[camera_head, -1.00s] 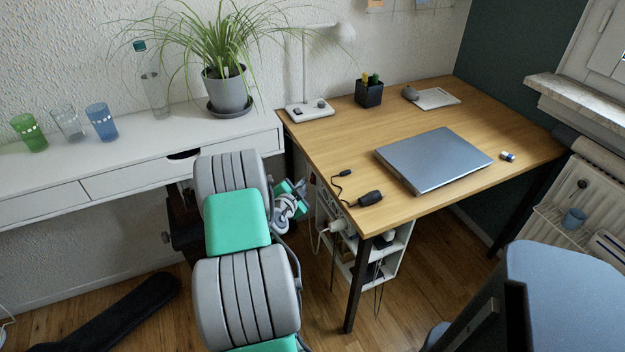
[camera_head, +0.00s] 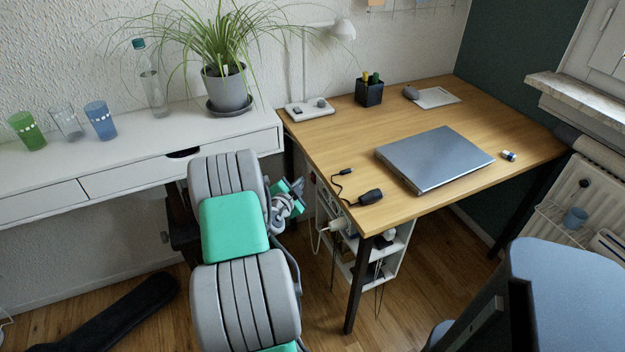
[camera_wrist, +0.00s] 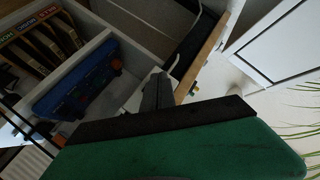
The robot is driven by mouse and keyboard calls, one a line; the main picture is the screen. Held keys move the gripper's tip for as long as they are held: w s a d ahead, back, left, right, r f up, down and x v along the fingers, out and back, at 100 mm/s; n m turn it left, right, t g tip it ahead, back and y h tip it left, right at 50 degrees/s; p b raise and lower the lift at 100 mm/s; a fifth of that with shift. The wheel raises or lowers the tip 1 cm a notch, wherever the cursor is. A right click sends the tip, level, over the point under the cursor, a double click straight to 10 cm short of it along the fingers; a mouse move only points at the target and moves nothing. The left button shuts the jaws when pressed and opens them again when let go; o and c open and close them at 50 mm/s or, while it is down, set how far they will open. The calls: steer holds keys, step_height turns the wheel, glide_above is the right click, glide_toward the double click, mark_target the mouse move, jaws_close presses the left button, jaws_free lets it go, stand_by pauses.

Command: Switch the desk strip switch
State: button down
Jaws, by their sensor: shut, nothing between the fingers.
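The wooden desk (camera_head: 330,150) stands right of my arm. In the head view my gripper is mostly hidden behind my arm, low beside the desk's left side. In the wrist view my gripper (camera_wrist: 157,92) is shut and empty, its dark fingers close to a narrow white piece (camera_wrist: 138,98) by a shelf wall. That piece may be part of the desk strip; I cannot tell, nor whether the fingers touch it. No switch is clearly seen. A white plug with a cable (camera_head: 337,225) shows under the desk's near left corner in the head view.
A white shelf unit (camera_head: 398,252) stands under the desk; in the wrist view it holds a blue box (camera_wrist: 82,82). A laptop (camera_head: 433,160) lies on the desk. A white side table (camera_head: 235,140) is at left, a blue chair (camera_head: 565,290) at lower right.

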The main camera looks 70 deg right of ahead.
steer(key=shift+w+a, duration=0.1)
steer(key=shift+a, duration=0.05)
steer(key=w+a+b, duration=0.1)
steer(key=w+a+r+b, duration=0.1)
steer(key=w+a, duration=0.1)
steer(key=shift+w+a, duration=0.25)
stand_by(0.3)
stand_by(0.3)
